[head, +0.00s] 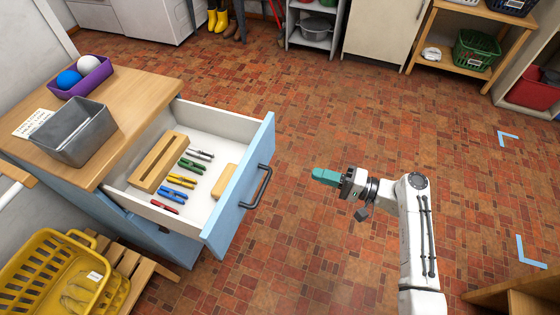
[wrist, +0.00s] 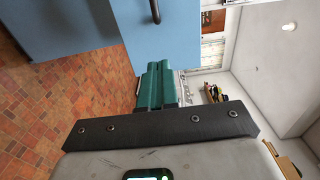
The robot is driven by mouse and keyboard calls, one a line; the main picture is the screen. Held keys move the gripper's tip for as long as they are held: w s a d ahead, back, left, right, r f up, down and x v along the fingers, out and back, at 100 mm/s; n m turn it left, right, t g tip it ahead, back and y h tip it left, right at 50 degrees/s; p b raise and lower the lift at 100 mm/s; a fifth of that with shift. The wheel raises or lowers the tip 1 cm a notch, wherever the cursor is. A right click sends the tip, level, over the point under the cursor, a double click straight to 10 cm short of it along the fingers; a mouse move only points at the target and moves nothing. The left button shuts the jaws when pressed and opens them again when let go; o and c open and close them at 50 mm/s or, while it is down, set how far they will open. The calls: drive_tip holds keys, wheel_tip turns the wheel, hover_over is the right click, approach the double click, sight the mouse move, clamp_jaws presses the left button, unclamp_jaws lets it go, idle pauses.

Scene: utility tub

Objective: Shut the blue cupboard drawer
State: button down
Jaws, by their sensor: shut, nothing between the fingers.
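The blue cupboard drawer (head: 240,190) is pulled well out of the wooden-topped cupboard (head: 145,85) at the left of the head view. Its blue front has a dark bar handle (head: 257,186). Inside lie a wooden block with a slot, several coloured clothes pegs and a small tan block. My gripper (head: 318,175), with teal fingers, is shut and empty. It is to the right of the drawer front, apart from it, with floor between in the picture. In the wrist view the teal fingers (wrist: 155,85) show below the blue front (wrist: 165,45) and part of its handle.
On the cupboard top stand a grey metal bin (head: 75,132) and a purple tray (head: 82,75) with two balls. A yellow basket (head: 50,270) sits on a slatted wooden rack below left. The brick-patterned floor right of the drawer is clear around my arm.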

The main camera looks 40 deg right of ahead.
sight(183, 138)
drive_tip(key=p+x, duration=0.1)
drive_tip(key=x, duration=1.3)
drive_tip(key=b+x, duration=1.4)
drive_tip(key=x, duration=1.5)
drive_tip(key=shift+f, duration=0.1)
drive_tip(key=shift+w+a+b, duration=0.2)
drive_tip(key=shift+w+b, duration=0.25)
drive_tip(key=shift+b, duration=0.05)
drive_tip(key=shift+r, duration=0.3)
drive_tip(key=shift+r, duration=0.1)
